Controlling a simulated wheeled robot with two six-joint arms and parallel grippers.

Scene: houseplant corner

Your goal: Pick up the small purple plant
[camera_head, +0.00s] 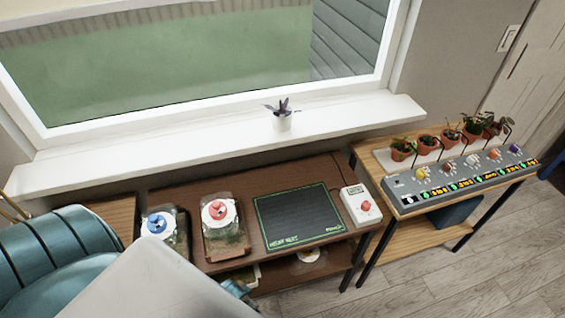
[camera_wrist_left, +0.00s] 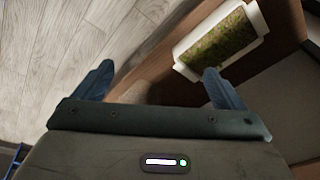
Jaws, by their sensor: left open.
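The small purple plant (camera_head: 281,112) stands upright in a white pot on the white windowsill (camera_head: 350,116), near the middle of the head view. It does not show in the left wrist view. My left gripper (camera_wrist_left: 160,84) is open and empty, with its two blue fingers spread wide. In the head view only a bit of a blue finger (camera_head: 238,290) shows low in front of the brown table, well below and apart from the plant. My pale arm link hides the rest. My right gripper is in neither view.
Several potted plants (camera_head: 450,138) stand at right. A white-rimmed green container (camera_wrist_left: 220,35) lies near the left gripper.

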